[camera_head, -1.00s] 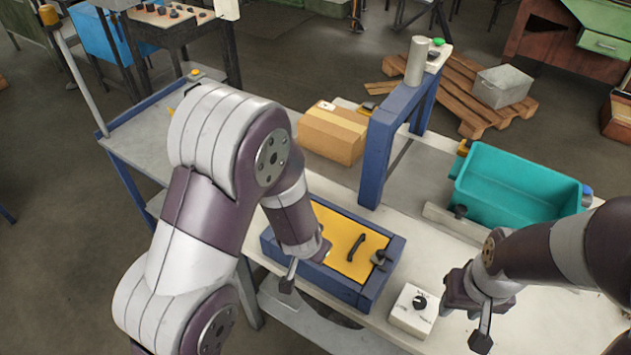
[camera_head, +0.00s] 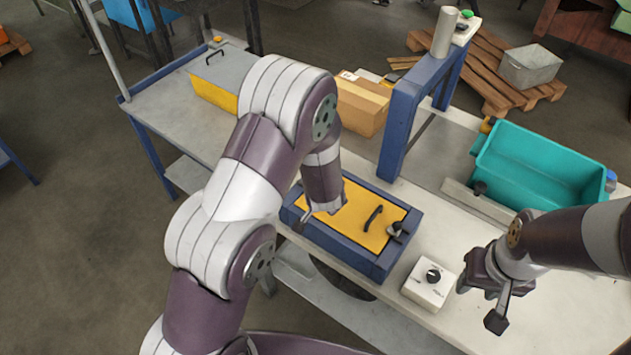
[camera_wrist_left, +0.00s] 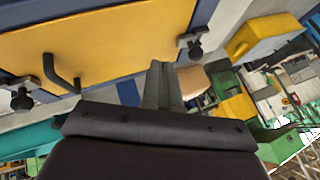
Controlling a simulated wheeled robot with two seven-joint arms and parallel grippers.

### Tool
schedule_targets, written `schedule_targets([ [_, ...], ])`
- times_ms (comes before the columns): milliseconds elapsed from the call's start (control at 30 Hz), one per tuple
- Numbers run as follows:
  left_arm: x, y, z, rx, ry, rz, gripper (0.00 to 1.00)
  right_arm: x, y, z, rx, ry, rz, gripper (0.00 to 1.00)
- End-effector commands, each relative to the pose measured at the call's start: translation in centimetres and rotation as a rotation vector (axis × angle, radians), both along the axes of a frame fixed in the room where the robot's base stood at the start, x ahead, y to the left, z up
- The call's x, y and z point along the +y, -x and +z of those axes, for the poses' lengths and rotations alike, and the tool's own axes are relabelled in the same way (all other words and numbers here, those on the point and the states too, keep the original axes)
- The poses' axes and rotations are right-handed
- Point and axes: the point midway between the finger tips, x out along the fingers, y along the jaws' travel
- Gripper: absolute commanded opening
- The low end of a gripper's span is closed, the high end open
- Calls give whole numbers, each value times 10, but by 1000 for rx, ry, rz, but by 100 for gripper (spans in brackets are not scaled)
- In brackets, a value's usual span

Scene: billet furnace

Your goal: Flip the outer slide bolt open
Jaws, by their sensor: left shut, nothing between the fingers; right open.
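A yellow panel (camera_head: 350,213) with a black handle (camera_head: 373,217) sits in a blue frame (camera_head: 345,250) on the bench. One dark slide bolt (camera_head: 398,231) shows at the panel's right end; it shows at the left of the left wrist view (camera_wrist_left: 22,98). A second slide bolt (camera_wrist_left: 190,44) is on the frame at the panel's other end, hidden behind my left arm in the head view. My left gripper (camera_wrist_left: 162,84) is shut and empty, just below and beside this second bolt, apparently apart from it. My right gripper (camera_head: 481,303) is open and empty at the bench front.
A white knob box (camera_head: 426,295) stands between the panel and my right gripper. A blue post frame (camera_head: 400,125), a cardboard box (camera_head: 362,108) and a teal bin (camera_head: 540,175) stand behind. A yellow, grey-lidded box (camera_head: 215,90) stands at the back left.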

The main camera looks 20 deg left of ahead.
Motion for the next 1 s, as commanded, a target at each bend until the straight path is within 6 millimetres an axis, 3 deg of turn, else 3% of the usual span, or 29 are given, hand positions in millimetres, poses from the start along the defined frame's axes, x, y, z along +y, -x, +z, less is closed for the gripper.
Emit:
schedule_targets([
  [167, 6, -21, -29, 3, 0, 2, 0, 0, 0, 5, 0, 0, 0, 43],
  [400, 32, -41, -24, 0, 1, 1, 0, 0, 0, 18, 0, 0, 0, 43],
  [867, 38, -44, -26, 0, 1, 0, 0, 0, 0, 18, 0, 0, 0, 43],
  [1000, 52, -50, -27, -2, 1, 3, 0, 0, 0, 15, 0, 0, 0, 43],
])
